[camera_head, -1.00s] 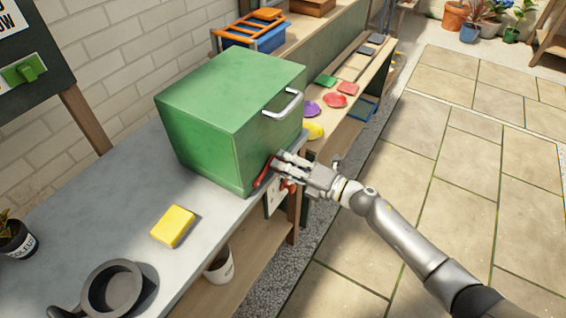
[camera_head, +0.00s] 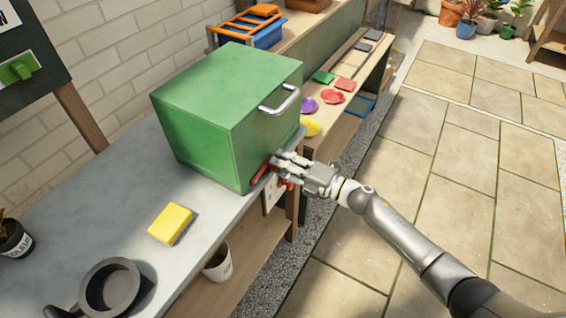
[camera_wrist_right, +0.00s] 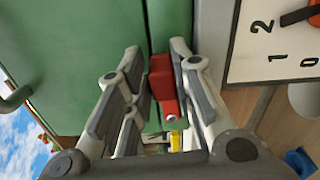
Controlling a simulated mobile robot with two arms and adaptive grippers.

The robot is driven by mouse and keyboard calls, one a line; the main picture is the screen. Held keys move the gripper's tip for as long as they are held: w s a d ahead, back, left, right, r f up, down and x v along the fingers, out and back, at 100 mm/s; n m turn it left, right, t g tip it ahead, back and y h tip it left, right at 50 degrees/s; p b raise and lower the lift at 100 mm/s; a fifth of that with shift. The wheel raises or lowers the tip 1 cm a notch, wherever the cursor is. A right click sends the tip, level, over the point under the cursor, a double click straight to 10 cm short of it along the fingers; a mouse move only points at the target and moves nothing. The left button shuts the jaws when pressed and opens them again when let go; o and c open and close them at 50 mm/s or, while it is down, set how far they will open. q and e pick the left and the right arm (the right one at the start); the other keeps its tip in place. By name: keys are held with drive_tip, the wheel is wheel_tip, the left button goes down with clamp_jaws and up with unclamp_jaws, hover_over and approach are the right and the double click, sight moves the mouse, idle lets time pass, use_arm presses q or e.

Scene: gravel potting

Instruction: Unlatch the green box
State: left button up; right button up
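The green box (camera_head: 215,120) stands on the grey bench top, closed, with a silver handle (camera_head: 280,100) on its right face. A red latch (camera_head: 262,168) is low at its front right edge. My right gripper (camera_head: 279,168) is at this latch. In the right wrist view the red latch (camera_wrist_right: 163,80) lies between the two fingers of the gripper (camera_wrist_right: 160,70), which are drawn in close on both sides of it, against the green face. The fingers partly hide the latch in the head view. My left gripper is not in view.
A yellow sponge (camera_head: 170,224) and a dark round pan (camera_head: 108,288) lie on the bench (camera_head: 100,215). A white dial panel (camera_wrist_right: 268,45) is right beside the gripper. Colored plates and tiles lie on the shelf beyond the box. The paved floor at right is clear.

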drive_tip(key=o, duration=0.3)
drive_tip(key=v, duration=1.2)
